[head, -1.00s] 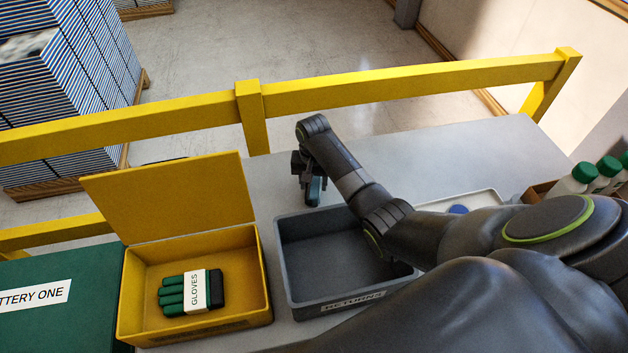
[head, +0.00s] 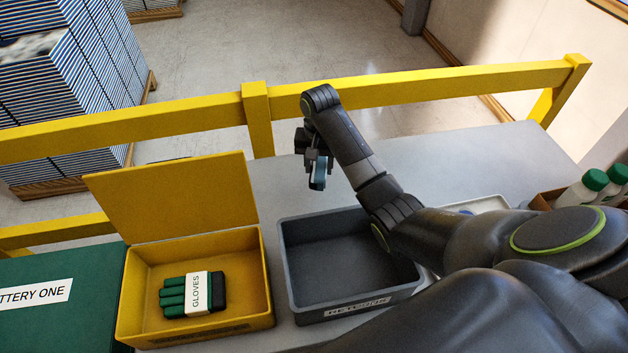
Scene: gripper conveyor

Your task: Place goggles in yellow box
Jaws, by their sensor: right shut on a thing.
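The yellow box (head: 128,300) stands open at the left of the table, its lid (head: 170,195) tilted up at the back. Green gloves (head: 192,294) with a white "GLOVES" label lie inside it. My right gripper (head: 317,178) is above the table, behind the grey bin and to the right of the yellow box's lid. It is shut on a small dark bluish thing (head: 318,174), likely the goggles, mostly hidden by the gripper. My left gripper is not in view.
A grey bin (head: 287,285) labelled "RETURNS" stands right of the yellow box and looks empty. A green box (head: 70,320) is at the far left. White bottles with green caps (head: 590,184) are at the right. A yellow rail (head: 420,89) runs behind the table.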

